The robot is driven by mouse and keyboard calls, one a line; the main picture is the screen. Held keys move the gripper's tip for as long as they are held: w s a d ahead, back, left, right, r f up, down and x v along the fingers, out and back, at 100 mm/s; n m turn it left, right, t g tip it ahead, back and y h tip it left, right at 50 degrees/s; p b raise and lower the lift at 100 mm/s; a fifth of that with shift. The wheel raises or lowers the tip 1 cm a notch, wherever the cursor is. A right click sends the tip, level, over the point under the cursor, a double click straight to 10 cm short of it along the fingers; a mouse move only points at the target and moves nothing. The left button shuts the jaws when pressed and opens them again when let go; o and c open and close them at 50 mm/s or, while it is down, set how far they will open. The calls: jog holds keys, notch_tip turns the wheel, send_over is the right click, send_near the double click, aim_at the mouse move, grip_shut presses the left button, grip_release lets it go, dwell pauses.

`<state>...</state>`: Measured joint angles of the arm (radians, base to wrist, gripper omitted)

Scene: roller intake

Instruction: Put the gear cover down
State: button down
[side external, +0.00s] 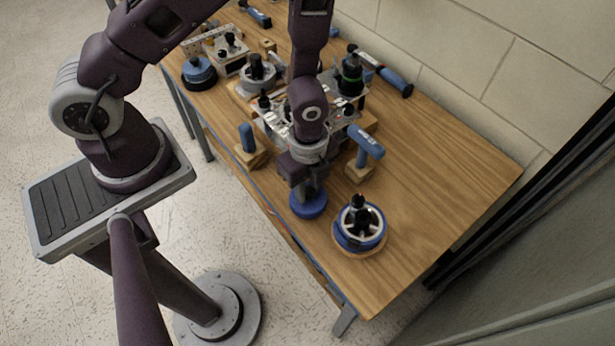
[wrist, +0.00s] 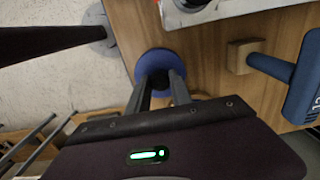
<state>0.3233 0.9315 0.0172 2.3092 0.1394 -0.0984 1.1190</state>
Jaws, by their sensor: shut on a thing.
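The gear cover, seen as a round blue disc (side external: 308,206), is at the lower end of my gripper (side external: 307,190), near the table's front edge. My gripper is shut on the cover's middle part. In the wrist view, the fingers (wrist: 160,82) converge on the blue disc (wrist: 158,54), which looks roughly level. The fingers hide its centre. I cannot tell whether its underside touches the table.
A blue-rimmed spoked wheel (side external: 360,228) on a round wooden base stands right of the cover. Blue-handled tools on wooden blocks (side external: 365,147) (side external: 248,146) stand behind it. The table (side external: 440,190) is clear at the right.

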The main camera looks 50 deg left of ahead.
jog(key=shift+f, duration=0.75)
jog(key=c, duration=1.1)
grip_release()
jog(key=shift+f, duration=0.1)
jog(key=shift+c, duration=0.2)
notch_tip(320, 180, up, 13)
notch_tip(320, 180, up, 6)
jog(key=n+t, duration=0.1)
jog(key=n, duration=0.2)
send_over(308, 190)
jog(key=a, duration=0.2)
jog(key=s+a+r+n+t, duration=0.2)
jog(key=s+a+r+n, duration=0.1)
jog(key=s+r+n, duration=0.2)
jog(key=s+a+r+n+t, duration=0.2)
jog(key=s+r+n, duration=0.4)
jog(key=r+n, duration=0.4)
jog(key=shift+a+r+t, duration=0.3)
jog(key=shift+a+r, duration=0.35)
jog(key=shift+r, duration=0.25)
